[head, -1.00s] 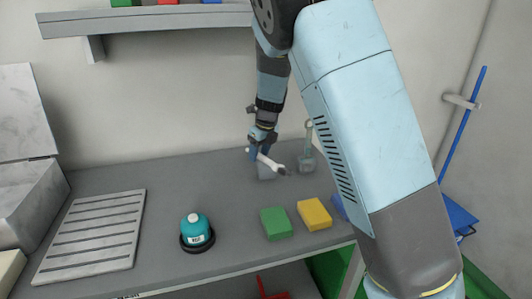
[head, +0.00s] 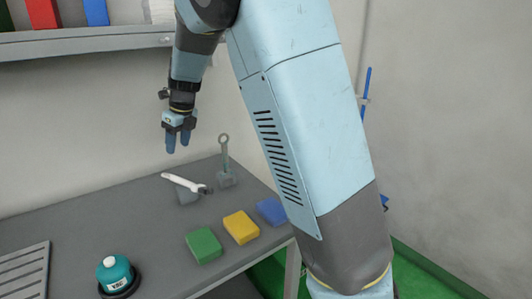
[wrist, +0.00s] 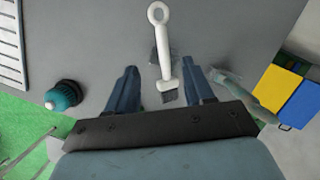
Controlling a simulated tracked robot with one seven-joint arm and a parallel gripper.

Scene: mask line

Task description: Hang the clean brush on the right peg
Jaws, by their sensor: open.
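A clean-looking brush (head: 183,182) with a white handle and a dark head lies across a small grey block on the bench. In the wrist view its white handle (wrist: 161,45) has a ring at the far end, and its head lies between my fingers. A second, grey-green brush (head: 224,157) with a ring at its top stands upright in a grey holder behind and to the right. My gripper (head: 178,146) is open and empty, pointing down above the white brush and apart from it. I cannot make out the right peg in these frames.
A teal bottle (head: 114,272) and a slatted tray (head: 24,274) are at the left. Green (head: 204,246), yellow (head: 241,228) and blue (head: 270,210) blocks line the bench front. A shelf (head: 90,43) hangs above. A blue-handled tool (head: 366,90) is on the right wall.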

